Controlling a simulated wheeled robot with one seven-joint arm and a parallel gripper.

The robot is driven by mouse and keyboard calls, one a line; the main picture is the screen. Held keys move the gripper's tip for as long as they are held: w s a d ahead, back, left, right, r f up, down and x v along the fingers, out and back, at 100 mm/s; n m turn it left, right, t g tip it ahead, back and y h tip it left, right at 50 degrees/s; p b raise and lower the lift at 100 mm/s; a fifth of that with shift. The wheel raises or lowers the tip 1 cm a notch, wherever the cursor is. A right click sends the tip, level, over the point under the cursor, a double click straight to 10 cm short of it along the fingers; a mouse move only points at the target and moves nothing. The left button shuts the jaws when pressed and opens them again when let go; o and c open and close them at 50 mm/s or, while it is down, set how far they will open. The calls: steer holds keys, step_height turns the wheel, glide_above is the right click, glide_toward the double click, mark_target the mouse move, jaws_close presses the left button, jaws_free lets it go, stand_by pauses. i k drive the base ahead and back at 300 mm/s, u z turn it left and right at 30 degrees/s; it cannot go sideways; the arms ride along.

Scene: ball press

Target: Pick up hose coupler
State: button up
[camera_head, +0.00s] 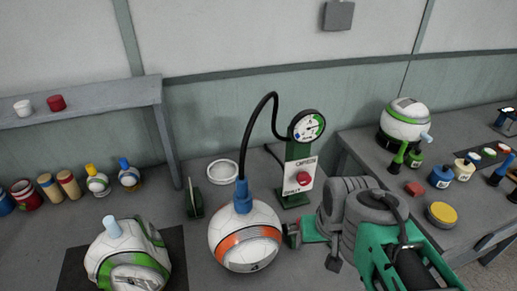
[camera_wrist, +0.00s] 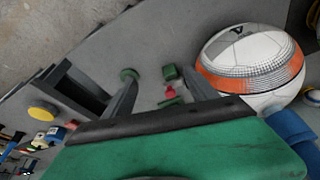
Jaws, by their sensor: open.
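The blue hose coupler (camera_head: 242,197) stands upright on top of the white and orange ball (camera_head: 245,240). A black hose (camera_head: 257,125) arches from it toward the gauge stand. In the wrist view, a blue part that looks like the coupler (camera_wrist: 292,128) is at the lower right, beside the ball (camera_wrist: 255,65). My gripper (camera_wrist: 149,73) is open, its two fingers apart with nothing held between them. In the head view my gripper (camera_head: 292,236) is low at the ball's right side, below the coupler. Whether a finger touches the ball cannot be told.
The green gauge stand (camera_head: 298,165) with a red button is behind my gripper. A white ring (camera_head: 223,170) and a dark green holder (camera_head: 194,200) are behind the ball. A green and white ball (camera_head: 130,258) is at left. A side table (camera_head: 375,165) at right holds several items.

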mark_target(242, 196)
steer(key=k, duration=0.95)
steer(key=z, duration=0.95)
steer(key=i, duration=0.75)
steer(key=u, duration=1)
steer(key=i, duration=0.5)
steer(key=z, duration=0.05)
